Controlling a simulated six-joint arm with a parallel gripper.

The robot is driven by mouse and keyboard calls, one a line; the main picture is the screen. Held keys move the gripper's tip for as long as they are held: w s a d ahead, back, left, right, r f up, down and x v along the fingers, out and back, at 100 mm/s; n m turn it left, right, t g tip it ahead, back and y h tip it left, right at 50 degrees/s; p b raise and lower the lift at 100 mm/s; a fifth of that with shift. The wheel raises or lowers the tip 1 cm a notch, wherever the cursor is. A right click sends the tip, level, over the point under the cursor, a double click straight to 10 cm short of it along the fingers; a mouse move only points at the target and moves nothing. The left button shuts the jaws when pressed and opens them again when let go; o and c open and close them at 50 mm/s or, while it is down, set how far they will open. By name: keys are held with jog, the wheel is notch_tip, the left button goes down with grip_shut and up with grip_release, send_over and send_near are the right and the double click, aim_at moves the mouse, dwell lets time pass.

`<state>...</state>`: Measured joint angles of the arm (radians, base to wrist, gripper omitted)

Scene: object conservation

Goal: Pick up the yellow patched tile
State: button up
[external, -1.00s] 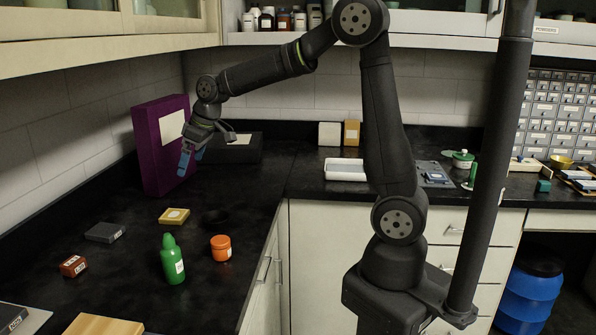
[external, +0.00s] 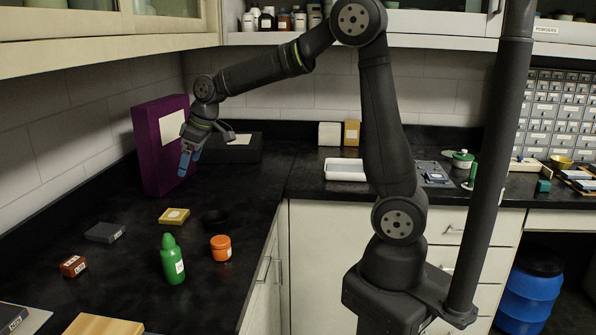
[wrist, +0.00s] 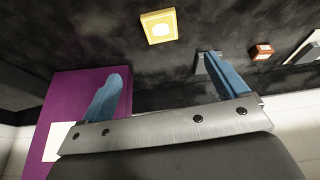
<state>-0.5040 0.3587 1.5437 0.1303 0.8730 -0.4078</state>
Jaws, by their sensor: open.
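The yellow patched tile (external: 174,216) is a small flat square with a pale patch, lying on the black counter. In the wrist view the tile (wrist: 159,26) shows at the top, beyond the fingertips and apart from them. My gripper (external: 186,166) has blue fingers and hangs above the counter in front of the purple box, up and behind the tile. In the wrist view my gripper (wrist: 168,70) has its two fingers wide apart with nothing between them.
A tall purple box (external: 150,165) stands close to my gripper. Near the tile are a dark grey block (external: 105,232), a red block (external: 73,265), a green bottle (external: 172,262), an orange jar (external: 221,248) and a black round object (external: 215,217).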

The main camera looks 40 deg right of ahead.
jog(key=a+n+h, duration=0.2)
jog(key=a+n, duration=0.3)
jog(key=n, duration=0.2)
jog(key=n+h, duration=0.4)
jog(key=n, duration=0.6)
send_near(174, 215)
jog(key=x, duration=0.8)
jog(key=c, duration=1.2)
jog(key=shift+o, duration=0.2)
jog(key=shift+r, duration=0.1)
